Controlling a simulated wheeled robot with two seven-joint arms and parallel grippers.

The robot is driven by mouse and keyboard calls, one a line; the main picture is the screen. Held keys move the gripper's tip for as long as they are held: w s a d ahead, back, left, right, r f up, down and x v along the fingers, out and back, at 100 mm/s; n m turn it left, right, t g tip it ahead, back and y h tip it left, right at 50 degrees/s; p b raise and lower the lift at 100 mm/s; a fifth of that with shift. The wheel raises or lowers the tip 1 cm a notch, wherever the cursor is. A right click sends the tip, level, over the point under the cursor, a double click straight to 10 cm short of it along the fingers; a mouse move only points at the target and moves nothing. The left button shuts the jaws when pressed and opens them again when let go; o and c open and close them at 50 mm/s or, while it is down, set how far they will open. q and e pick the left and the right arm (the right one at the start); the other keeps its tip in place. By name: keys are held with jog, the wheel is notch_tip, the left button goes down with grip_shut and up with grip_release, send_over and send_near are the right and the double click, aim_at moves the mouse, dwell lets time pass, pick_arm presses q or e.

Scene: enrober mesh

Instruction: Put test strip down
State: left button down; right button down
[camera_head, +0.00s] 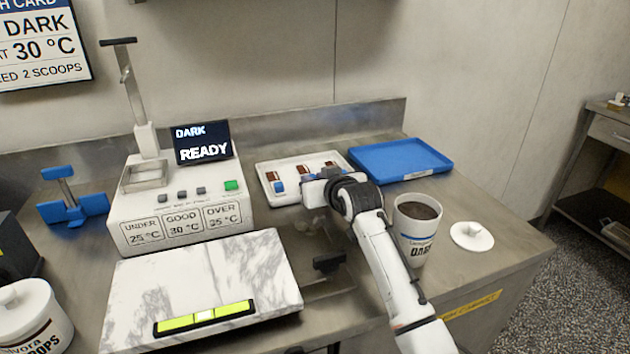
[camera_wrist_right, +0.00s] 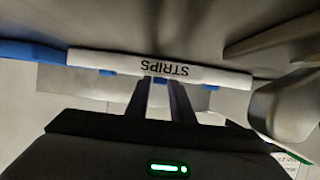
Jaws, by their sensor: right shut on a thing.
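The white strips tray (camera_head: 264,190) lies at the back of the bench, and its wall marked STRIPS (camera_wrist_right: 225,78) shows upside down in the right wrist view. Test strips with brown patches and blue ends (camera_head: 273,177) lie in it. My right gripper (camera_head: 318,186) is at the tray's front edge, over its right part. In the wrist view its two fingers (camera_wrist_right: 162,92) are close together at the middle blue end (camera_wrist_right: 160,80), shut on a test strip. The gripper hides much of this strip, and I cannot tell whether it touches the tray floor. My left gripper is out of view.
A blue tray (camera_head: 400,160) stands right of the strips tray. A brown-filled tub (camera_head: 412,238) is close beside my right arm, with its white lid (camera_head: 472,236) to the right. The white machine (camera_head: 180,218), reading READY, and a marble slab (camera_head: 200,278) stand left.

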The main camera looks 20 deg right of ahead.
jog(key=shift+f, duration=0.2)
jog(key=c, duration=1.5)
grip_release()
jog(key=shift+c, duration=0.2)
jog(key=shift+r, duration=0.1)
jog(key=shift+r, duration=0.2)
jog(key=shift+p+v, duration=0.3)
jog(key=shift+v, duration=3.4)
